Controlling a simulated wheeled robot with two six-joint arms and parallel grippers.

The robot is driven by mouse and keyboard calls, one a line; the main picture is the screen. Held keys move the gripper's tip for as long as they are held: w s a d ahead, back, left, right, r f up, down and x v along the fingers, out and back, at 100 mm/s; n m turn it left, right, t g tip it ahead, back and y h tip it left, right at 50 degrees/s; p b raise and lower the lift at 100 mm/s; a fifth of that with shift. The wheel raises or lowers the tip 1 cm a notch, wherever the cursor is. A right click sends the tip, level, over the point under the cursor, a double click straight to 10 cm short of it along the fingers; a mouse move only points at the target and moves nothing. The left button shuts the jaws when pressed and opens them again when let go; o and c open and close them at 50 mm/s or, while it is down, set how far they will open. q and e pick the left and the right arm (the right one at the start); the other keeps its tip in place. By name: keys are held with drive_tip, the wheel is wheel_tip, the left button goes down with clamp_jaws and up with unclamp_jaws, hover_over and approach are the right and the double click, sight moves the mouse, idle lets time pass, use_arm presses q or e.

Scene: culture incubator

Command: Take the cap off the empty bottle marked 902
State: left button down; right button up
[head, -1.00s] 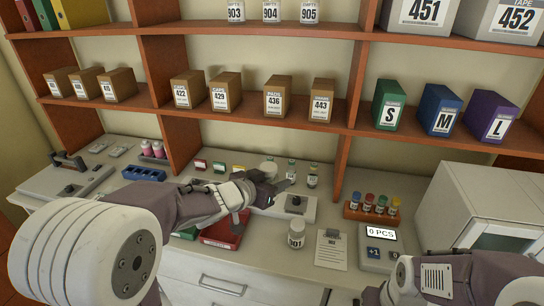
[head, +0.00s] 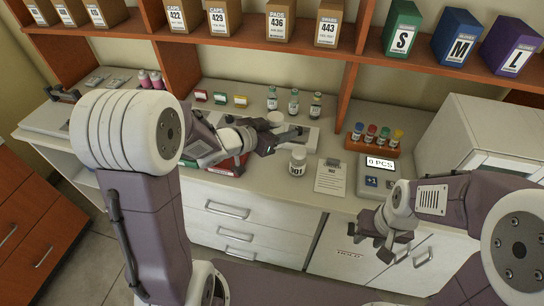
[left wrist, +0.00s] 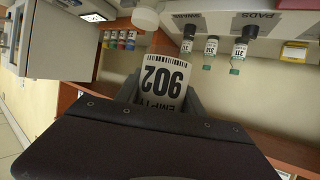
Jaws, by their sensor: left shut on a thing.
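The bottle marked 902 (left wrist: 163,85) is in the left wrist view, its white label upside down and reading EMPTY 902. My left gripper (head: 290,136) is shut on it, with dark fingers on both sides of the label. Its cap end is hidden in the wrist view by the gripper body. In the head view a pale round top (head: 275,117) shows just behind the left gripper; it seems to belong to this bottle. My right gripper (head: 390,248) hangs in front of the counter's right part, apart from the bottle; its jaw opening is unclear.
A tube rack (head: 372,142) and several vials (head: 294,101) stand farther back. A white cabinet (head: 470,135) is at right.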

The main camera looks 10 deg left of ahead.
use_arm(q)
drive_tip(key=w+a+f+n+y+b, duration=0.1)
drive_tip(key=f+b, duration=0.2)
drive_tip(key=b, duration=0.1)
drive_tip(key=w+a+f+n+t+y+b, duration=0.1)
drive_tip(key=a+f+y+b, duration=0.1)
drive_tip(key=b, duration=0.3)
drive_tip(key=w+a+f+n+y+b, duration=0.1)
drive_tip(key=w+a+f+n+b, duration=0.1)
drive_tip(key=f+b, duration=0.2)
drive_tip(key=shift+a+f+t+y, duration=0.2)
drive_tip(key=shift+f+t+y, duration=0.1)
drive_tip(key=shift+f+t, duration=0.1)
drive_tip(key=shift+f, duration=0.2)
wheel_tip(320, 180, down, 5)
drive_tip(key=b, duration=0.2)
drive_tip(key=shift+r+b, duration=0.2)
drive_tip(key=shift+b, duration=0.2)
drive_tip(key=shift+f, duration=0.2)
drive_tip(key=shift+r, duration=0.1)
